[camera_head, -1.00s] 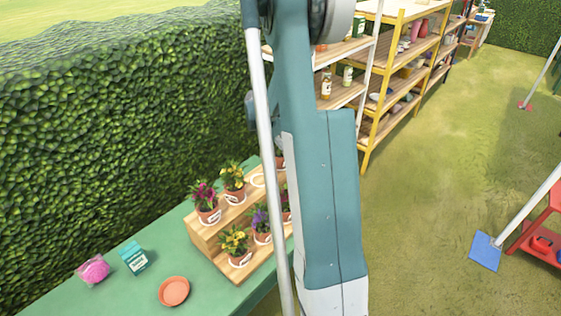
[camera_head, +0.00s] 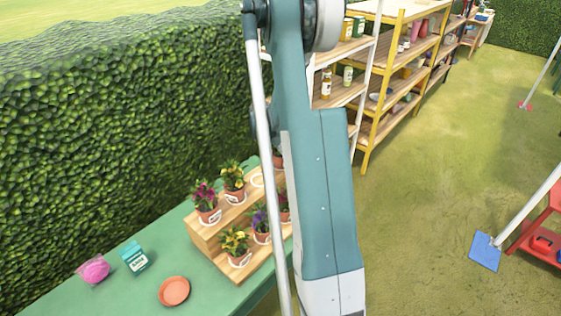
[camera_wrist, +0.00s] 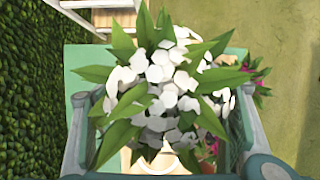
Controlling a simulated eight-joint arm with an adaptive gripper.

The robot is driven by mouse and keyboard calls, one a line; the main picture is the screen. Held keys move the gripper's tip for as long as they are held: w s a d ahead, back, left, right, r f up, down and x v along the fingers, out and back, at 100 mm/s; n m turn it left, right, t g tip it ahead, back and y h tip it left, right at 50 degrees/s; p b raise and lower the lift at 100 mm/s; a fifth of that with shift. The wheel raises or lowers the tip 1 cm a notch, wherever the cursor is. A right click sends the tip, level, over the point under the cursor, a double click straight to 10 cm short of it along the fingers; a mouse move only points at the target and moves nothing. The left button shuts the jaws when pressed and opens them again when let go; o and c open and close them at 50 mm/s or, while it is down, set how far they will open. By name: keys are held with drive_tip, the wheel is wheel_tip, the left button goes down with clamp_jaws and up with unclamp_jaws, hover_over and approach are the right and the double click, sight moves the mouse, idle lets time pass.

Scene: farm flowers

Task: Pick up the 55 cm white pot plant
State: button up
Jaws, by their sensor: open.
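The white pot plant (camera_wrist: 165,78) fills the middle of the wrist view, with a cluster of white blooms and long green leaves. My gripper (camera_wrist: 162,125) is open, with one finger on each side of the plant at the left and right of that view. Leaves overlap the inner sides of the fingers, and I cannot tell whether they touch. The plant's pot is mostly hidden under the foliage. In the head view my own arm hides both the gripper and the white plant.
A wooden stepped stand (camera_head: 207,238) on the green table (camera_head: 108,283) holds several potted flowers. A terracotta saucer (camera_head: 174,291), a teal box (camera_head: 134,257) and a pink bundle (camera_head: 94,270) lie to its left. A hedge (camera_head: 110,120) runs behind; shelves (camera_head: 405,75) stand beyond.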

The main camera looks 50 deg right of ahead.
idle(0.3)
drive_tip(key=c, duration=1.2)
drive_tip(key=shift+r, duration=0.2)
drive_tip(key=shift+r, duration=4.85)
